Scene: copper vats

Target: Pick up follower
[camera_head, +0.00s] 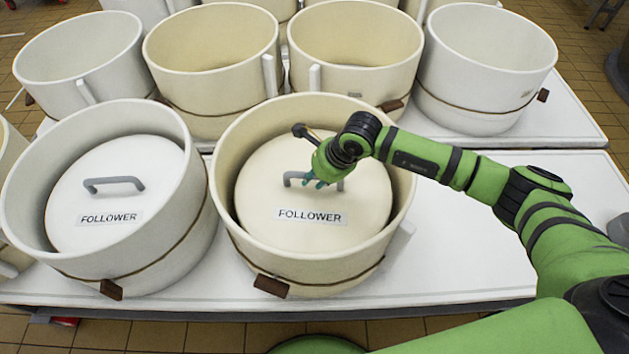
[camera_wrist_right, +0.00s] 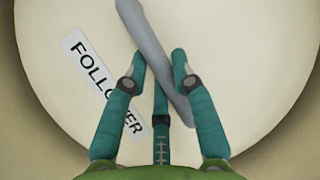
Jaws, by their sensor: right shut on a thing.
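A round cream follower (camera_head: 345,230) with a grey handle (camera_head: 292,180) and a "FOLLOWER" label sits inside the cream vat (camera_head: 230,220) at front centre. My right gripper (camera_head: 322,182) is over this follower, with its teal fingers shut on the handle. In the right wrist view, the fingers of my right gripper (camera_wrist_right: 160,70) are on both sides of the grey handle (camera_wrist_right: 158,40), with the follower (camera_wrist_right: 235,50) behind. A second follower (camera_head: 110,185), whiter, with its own handle and label, lies inside the white vat (camera_head: 25,190) to the left. My left gripper is not in view.
Several open vats (camera_head: 210,95) stand in a row behind on a white table. The front white table (camera_head: 470,270) is bare to the right of the centre vat, under my right arm. The vat's raised wall surrounds the follower closely.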

